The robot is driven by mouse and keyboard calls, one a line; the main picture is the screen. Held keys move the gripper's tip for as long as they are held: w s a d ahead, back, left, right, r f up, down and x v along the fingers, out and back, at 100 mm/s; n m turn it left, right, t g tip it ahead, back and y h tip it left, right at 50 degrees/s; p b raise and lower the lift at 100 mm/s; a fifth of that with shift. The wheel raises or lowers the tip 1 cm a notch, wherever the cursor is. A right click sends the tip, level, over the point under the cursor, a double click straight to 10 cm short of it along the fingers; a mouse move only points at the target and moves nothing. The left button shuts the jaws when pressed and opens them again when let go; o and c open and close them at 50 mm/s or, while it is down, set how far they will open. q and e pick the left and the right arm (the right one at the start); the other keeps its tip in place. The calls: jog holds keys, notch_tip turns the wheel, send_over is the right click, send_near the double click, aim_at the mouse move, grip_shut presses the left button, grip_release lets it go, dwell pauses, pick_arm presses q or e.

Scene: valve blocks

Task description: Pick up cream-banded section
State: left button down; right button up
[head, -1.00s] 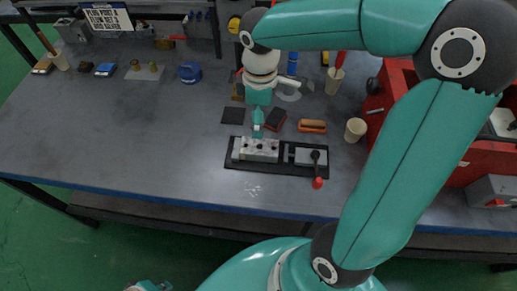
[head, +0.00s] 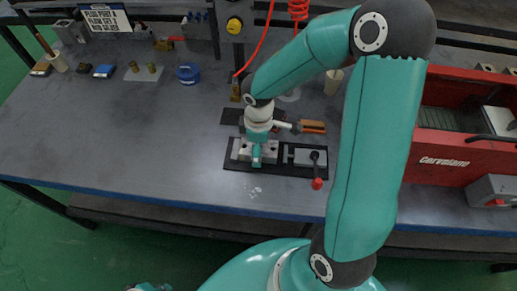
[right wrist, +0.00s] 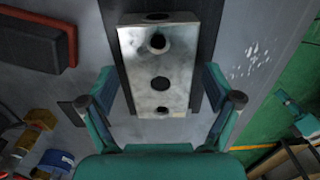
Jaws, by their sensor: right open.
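A pale metal block with dark round holes (right wrist: 160,62) sits on the black fixture plate (head: 231,161). I cannot make out a cream band on it. In the head view the block (head: 243,151) is partly hidden by my right gripper (head: 257,160), which is directly over it. In the right wrist view my right gripper (right wrist: 160,98) is open, with one finger on each side of the block's near end. Whether the fingers touch it cannot be told. A small teal part of my left arm (head: 148,287) shows at the bottom edge; its jaws cannot be made out.
A clamp with a red-tipped handle (head: 317,183) stands on the fixture's right. An orange-handled brush (head: 312,127) and a cup (head: 333,82) lie behind. A red toolbox (head: 440,155) is at the right. A blue round container (head: 188,74) stands back left. The table's left middle is clear.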

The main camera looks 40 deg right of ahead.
jog(key=shift+f, duration=0.15)
grip_shut()
dwell(0.4)
